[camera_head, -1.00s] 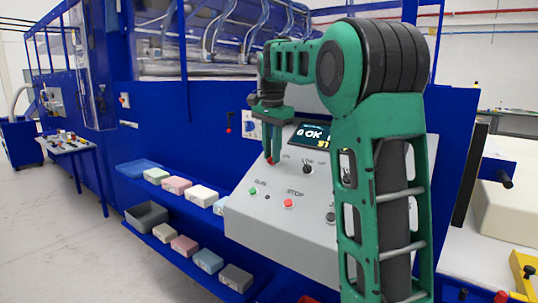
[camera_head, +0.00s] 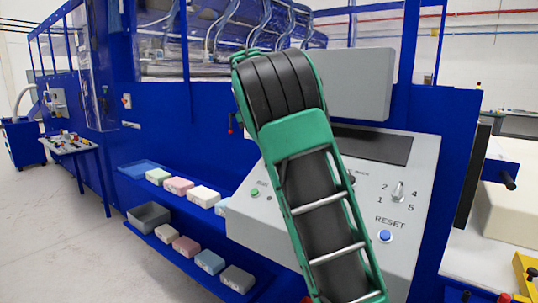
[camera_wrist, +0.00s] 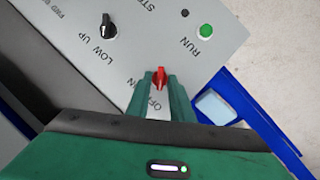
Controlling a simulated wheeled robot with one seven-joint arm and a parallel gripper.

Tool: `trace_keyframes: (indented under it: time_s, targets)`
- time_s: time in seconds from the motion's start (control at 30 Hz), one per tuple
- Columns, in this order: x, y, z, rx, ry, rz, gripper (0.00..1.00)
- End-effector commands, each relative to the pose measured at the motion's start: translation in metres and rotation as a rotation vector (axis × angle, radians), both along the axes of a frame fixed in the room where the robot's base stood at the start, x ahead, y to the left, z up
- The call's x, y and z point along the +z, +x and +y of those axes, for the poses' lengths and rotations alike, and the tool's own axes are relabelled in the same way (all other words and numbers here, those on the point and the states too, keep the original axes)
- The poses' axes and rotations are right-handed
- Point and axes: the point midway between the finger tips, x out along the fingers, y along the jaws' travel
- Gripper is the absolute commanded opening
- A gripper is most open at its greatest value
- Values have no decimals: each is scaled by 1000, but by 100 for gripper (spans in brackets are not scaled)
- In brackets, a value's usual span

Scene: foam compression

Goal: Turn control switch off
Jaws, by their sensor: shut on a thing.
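The red control switch (camera_wrist: 160,77) sits on the light grey control panel (camera_wrist: 215,15) in the wrist view. The label beside it is partly hidden between my fingers. My gripper (camera_wrist: 160,84) is shut on the red switch, with one green finger on each side of it. In the head view, my arm hides both the gripper and the switch. The panel's display (camera_head: 372,145) is dark in the head view.
A black LOW/UP knob (camera_wrist: 108,28) and a green RUN button (camera_wrist: 206,32) are close by. A blue RESET button (camera_head: 385,236) and a selector lever (camera_head: 398,190) lie right of my arm. Foam blocks (camera_head: 203,196) sit on a blue shelf.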

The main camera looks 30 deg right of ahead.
Motion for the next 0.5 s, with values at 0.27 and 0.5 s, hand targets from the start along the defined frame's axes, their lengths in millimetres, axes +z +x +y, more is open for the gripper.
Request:
trace_keyframes:
  time_s: [0.27, 0.5]
  targets:
    - [-2, 2, 2, 66, -13, 37, 0]
    - [-3, 1, 3, 76, -13, 44, 0]
